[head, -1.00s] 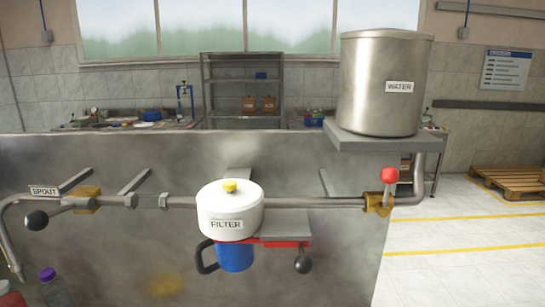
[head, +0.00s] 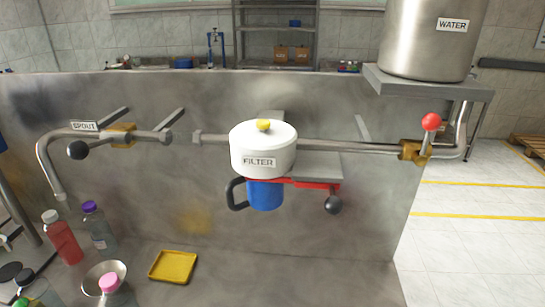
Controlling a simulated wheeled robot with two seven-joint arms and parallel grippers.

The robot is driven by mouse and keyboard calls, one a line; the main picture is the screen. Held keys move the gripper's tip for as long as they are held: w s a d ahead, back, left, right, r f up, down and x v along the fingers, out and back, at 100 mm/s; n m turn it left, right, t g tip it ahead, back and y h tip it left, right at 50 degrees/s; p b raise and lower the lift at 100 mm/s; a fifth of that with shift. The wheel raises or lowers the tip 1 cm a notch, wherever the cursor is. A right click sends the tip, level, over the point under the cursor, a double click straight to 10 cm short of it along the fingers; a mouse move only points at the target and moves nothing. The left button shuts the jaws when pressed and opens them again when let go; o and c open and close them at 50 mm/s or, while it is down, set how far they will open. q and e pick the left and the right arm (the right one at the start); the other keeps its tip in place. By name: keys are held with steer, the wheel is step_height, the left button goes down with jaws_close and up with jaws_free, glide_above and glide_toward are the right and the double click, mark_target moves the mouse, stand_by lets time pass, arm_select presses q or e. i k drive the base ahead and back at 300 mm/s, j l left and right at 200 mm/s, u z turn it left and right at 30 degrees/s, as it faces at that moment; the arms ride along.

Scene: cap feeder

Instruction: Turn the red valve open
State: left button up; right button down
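The red valve has a red ball knob (head: 431,121) on a short metal lever. The lever stands up, tilted slightly right, from a brass valve body (head: 413,152) at the right of the pipe in the head view. The pipe (head: 350,146) runs left from it to a white filter housing (head: 263,150) with a yellow knob on top. A steel water tank (head: 430,40) labelled WATER stands on a shelf above the valve. Neither of my grippers is clearly in view, and nothing touches the red knob.
A black-knobbed lever (head: 78,150) sits by the spout (head: 48,160) at left. Another black knob (head: 333,205) hangs below the filter, beside a blue cup (head: 265,194). Several bottles, a metal bowl (head: 104,272) and a yellow tray (head: 173,266) stand on the counter at lower left.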

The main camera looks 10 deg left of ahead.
mark_target(431, 121)
steer(key=i+j+z, duration=0.1)
steer(key=z, duration=0.25)
steer(key=i+j+z, duration=0.15)
steer(key=z, duration=0.25)
